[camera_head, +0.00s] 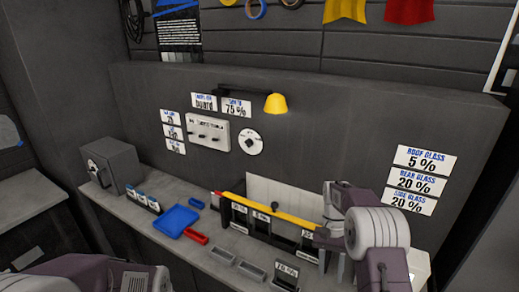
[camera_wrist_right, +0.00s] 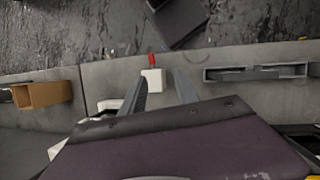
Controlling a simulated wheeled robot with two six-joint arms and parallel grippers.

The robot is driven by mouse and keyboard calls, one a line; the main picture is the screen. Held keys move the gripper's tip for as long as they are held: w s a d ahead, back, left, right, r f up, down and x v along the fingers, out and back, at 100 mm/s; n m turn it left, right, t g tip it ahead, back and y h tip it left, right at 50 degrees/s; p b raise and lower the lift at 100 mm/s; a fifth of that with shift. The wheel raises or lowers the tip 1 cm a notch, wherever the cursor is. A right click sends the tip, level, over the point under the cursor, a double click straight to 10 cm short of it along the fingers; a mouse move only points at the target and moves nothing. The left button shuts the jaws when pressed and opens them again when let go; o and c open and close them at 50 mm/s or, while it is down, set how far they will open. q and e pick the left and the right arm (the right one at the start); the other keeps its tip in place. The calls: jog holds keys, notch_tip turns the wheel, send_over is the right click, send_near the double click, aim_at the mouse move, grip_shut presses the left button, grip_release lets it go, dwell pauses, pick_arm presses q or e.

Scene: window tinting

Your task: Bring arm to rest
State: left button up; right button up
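My right arm comes in from the right in the head view, with its gripper (camera_head: 330,243) over the right part of the bench, beside the row of labelled slots. In the right wrist view the two fingers of the right gripper (camera_wrist_right: 161,78) are apart. A small white block with a red tip (camera_wrist_right: 152,80) shows between them, with gaps on both sides; its height relative to the fingers is hard to judge. Of my left arm, only purple and grey links show at the lower left of the head view; its fingers are not visible.
The bench (camera_head: 120,208) carries a grey box (camera_head: 112,165), a blue tray (camera_head: 177,222), a red piece (camera_head: 196,238) and a labelled rack (camera_head: 270,235) with a yellow bar. A yellow lamp (camera_head: 276,103) juts from the wall panel. An orange-brown holder (camera_wrist_right: 42,95) lies left in the wrist view.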

pick_arm(q)
notch_tip(320, 180, down, 5)
jog(key=b, duration=0.3)
jog(key=shift+s+a+r, duration=0.1)
jog(key=shift+r, duration=0.05)
pick_arm(e)
jog(key=s+a+f+n+t, duration=0.2)
jog(key=s, duration=0.5)
jog(key=s+a+f+n+t, duration=0.2)
jog(key=s+a+t, duration=0.1)
jog(key=s, duration=0.5)
jog(key=shift+a+f+n+t, duration=0.15)
jog(key=shift+a+n+t, duration=0.15)
jog(key=shift+a+n, duration=0.1)
